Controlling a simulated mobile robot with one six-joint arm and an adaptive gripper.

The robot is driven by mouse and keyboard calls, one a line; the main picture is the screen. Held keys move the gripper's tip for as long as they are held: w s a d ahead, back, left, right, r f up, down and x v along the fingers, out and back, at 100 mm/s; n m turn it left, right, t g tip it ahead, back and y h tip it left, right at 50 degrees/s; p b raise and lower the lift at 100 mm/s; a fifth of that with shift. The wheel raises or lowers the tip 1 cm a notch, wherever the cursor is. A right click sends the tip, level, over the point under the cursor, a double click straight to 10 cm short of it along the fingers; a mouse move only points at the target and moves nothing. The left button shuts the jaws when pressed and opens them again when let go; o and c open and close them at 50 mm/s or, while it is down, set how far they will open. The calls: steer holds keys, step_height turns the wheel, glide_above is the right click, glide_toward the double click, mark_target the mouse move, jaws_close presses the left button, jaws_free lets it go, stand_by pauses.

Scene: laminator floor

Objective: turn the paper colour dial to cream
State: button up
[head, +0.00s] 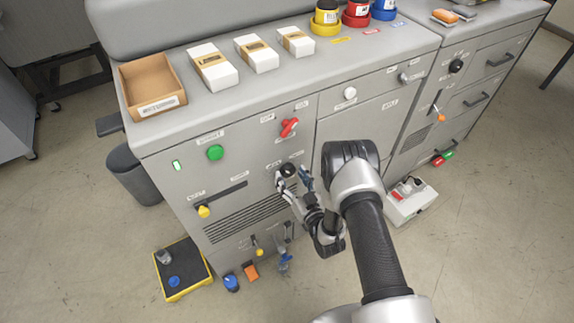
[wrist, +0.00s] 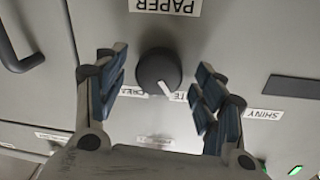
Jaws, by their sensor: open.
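The paper colour dial (wrist: 158,70) is a round dark knob on the grey machine front, below a PAPER label (wrist: 166,6) in the wrist view. Its white pointer line points down and slightly right in that view. Small labels (wrist: 132,92) beside it are partly hidden by my fingers and hard to read. My gripper (wrist: 160,85) is open, with one blue-padded finger on each side of the dial. A gap shows between the dial and both fingers. In the head view, the dial (head: 288,170) shows just beyond my gripper (head: 293,180).
A red knob (head: 289,127) is above the dial and a green button (head: 215,152) is to the left. A yellow-knobbed slider (head: 204,211) is lower left. A SHINY label (wrist: 264,115) shows at right in the wrist view. Boxes and paint pots stand on top.

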steer(key=shift+w+a, duration=0.1)
steer(key=shift+w, duration=0.1)
steer(key=shift+s, duration=0.1)
steer(key=shift+r, duration=0.1)
steer(key=c, duration=1.1)
